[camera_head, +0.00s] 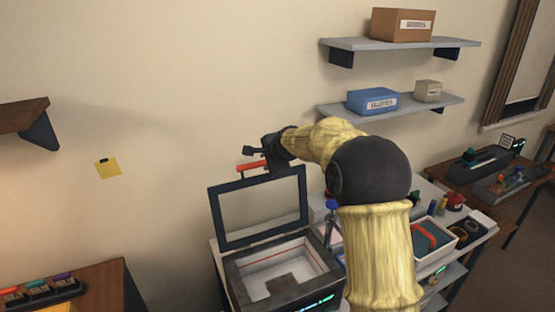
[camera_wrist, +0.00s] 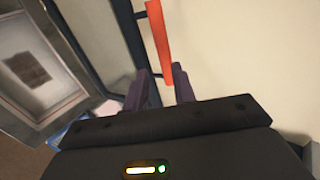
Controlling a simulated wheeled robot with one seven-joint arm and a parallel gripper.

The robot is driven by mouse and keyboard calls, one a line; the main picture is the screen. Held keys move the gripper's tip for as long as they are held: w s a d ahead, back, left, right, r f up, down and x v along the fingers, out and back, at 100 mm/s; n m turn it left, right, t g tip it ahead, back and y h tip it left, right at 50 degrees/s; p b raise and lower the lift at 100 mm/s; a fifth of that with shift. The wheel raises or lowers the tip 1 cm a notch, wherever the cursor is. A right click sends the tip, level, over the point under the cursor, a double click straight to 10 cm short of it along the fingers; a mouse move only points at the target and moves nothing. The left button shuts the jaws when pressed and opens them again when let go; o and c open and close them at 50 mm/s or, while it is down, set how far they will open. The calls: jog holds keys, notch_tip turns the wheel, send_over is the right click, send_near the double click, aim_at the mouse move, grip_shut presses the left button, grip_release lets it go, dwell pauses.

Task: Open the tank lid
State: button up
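The tank (camera_head: 243,287) is a dark box with a pale interior, standing on the bench at the lower middle of the head view. Its lid (camera_head: 216,222) is a dark frame with a clear pane, raised nearly upright at the back of the tank. The red lid handle (camera_head: 252,167) sits along the lid's upper edge; it also shows in the wrist view (camera_wrist: 158,40). My gripper (camera_head: 255,151) is at the lid's top, close by the handle. In the wrist view, its fingers (camera_wrist: 163,80) are apart, with the handle's near end between or just beyond them; contact is unclear.
A white tray (camera_head: 462,236) with red and teal items stands right of my arm. Wall shelves hold a blue box (camera_head: 372,101) and a brown box (camera_head: 402,24). A wooden table (camera_head: 105,285) is at lower left.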

jog(key=b+v, duration=0.2)
jog(key=v, duration=0.7)
jog(key=shift+s+r+b, duration=0.2)
jog(key=shift+s+b, duration=0.05)
jog(key=shift+b, duration=0.1)
jog(key=shift+d, duration=0.1)
jog(key=s+d+f+n+g+h, duration=0.1)
jog(key=s+d+f+n+g, duration=0.1)
jog(key=s+f, duration=0.5)
jog(key=s+d+f+n+g+h, duration=0.1)
jog(key=s+d+f+n, duration=0.3)
jog(key=s, duration=1)
jog(key=s+d+f+n+g+h, duration=0.1)
jog(key=s+d+f+n+g, duration=0.2)
jog(key=s+f+n, duration=0.5)
notch_tip(320, 180, down, 3)
jog(key=s, duration=0.3)
jog(key=shift+d+f+g, duration=0.2)
jog(key=shift+d+g, duration=0.15)
jog(key=shift+g, duration=0.05)
jog(key=shift+w, duration=0.1)
jog(key=shift+w+d, duration=0.1)
